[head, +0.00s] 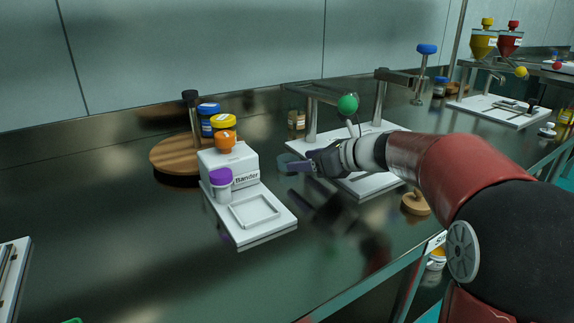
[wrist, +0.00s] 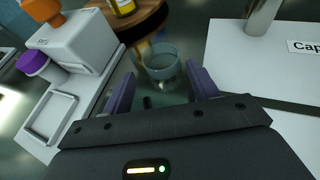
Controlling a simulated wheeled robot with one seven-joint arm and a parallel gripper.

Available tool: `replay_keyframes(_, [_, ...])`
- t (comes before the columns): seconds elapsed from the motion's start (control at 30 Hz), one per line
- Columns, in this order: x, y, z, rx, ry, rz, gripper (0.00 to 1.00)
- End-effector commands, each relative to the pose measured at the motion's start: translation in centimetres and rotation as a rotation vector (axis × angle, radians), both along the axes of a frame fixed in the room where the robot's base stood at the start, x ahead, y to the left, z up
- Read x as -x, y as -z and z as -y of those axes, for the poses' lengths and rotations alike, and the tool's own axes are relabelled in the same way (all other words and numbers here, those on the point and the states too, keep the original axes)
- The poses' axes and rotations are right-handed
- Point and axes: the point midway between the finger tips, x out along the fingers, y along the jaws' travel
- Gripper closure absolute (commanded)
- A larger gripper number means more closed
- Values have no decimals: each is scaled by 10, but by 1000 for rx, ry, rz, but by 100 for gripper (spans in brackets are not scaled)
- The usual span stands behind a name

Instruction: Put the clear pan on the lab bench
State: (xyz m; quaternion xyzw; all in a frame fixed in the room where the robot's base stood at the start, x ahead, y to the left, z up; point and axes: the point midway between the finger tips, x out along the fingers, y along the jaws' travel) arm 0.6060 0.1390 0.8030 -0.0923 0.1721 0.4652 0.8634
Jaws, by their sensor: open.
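The clear pan (wrist: 161,62) is a small, round, see-through bluish vessel, upright just beyond my fingertips in the wrist view. In the head view the pan (head: 289,161) shows at the end of my gripper (head: 304,166), above or on the dark lab bench (head: 120,245). My gripper (wrist: 160,80) is open, with one purple finger on each side of the near part of the pan. I cannot tell whether the fingers touch it, or whether its base rests fully on the bench.
The white Bander machine (head: 229,168) with orange and purple knobs stands left of my gripper. A round wooden stand (head: 172,156) with jars is behind it. A white-based press (head: 375,185) stands close on the right.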

Motion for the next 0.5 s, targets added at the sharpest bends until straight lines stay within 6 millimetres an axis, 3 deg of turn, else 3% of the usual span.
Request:
replay_keyframes(0.3, [-23,20,-31,0,-2,-1,41])
replay_keyframes(0.5, [-25,20,-35,0,0,1,41])
